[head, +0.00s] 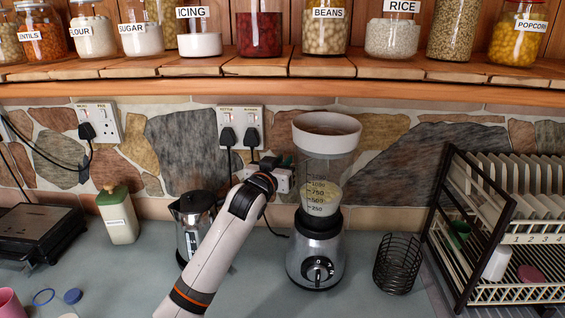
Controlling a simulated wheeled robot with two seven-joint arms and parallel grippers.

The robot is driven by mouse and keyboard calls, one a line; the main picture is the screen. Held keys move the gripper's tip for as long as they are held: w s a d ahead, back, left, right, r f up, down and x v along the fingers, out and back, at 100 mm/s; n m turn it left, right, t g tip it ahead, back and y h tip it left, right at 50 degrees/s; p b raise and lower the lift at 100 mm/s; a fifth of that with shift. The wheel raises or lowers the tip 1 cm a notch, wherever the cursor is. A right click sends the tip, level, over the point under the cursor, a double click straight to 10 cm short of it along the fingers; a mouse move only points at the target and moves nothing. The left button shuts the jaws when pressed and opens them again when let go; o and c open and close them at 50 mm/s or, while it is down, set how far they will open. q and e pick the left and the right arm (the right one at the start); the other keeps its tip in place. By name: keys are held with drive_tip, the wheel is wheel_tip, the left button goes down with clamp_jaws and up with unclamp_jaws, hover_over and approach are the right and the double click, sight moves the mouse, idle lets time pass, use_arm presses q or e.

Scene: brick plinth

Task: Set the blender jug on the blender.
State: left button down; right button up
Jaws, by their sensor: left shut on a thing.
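The blender jug (322,172) is clear, with a wide whitish rim, printed level marks and pale liquid inside. It is upright, directly over the blender (314,262), a silver base with a black collar and a front dial. The jug's lower end meets the collar in the picture; I cannot tell whether it is fully seated or slightly above. My left gripper (277,164) is at the jug's left side, shut on the jug; its fingers and the grasped part are mostly hidden. My right gripper is not in view.
A metal kettle-like pot (193,218) stands behind my left arm. A black wire basket (397,263) and a dish rack (500,235) stand to the right. Plugs and sockets (240,128) are on the wall behind. A shelf (280,67) with jars runs above.

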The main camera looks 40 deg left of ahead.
use_arm(q)
drive_tip(key=shift+f+b, duration=0.4)
idle(0.5)
drive_tip(key=c, duration=1.6)
unclamp_jaws()
drive_tip(key=p+v, duration=0.3)
drive_tip(key=v, duration=0.8)
drive_tip(key=shift+f, duration=0.2)
drive_tip(key=shift+s, duration=0.15)
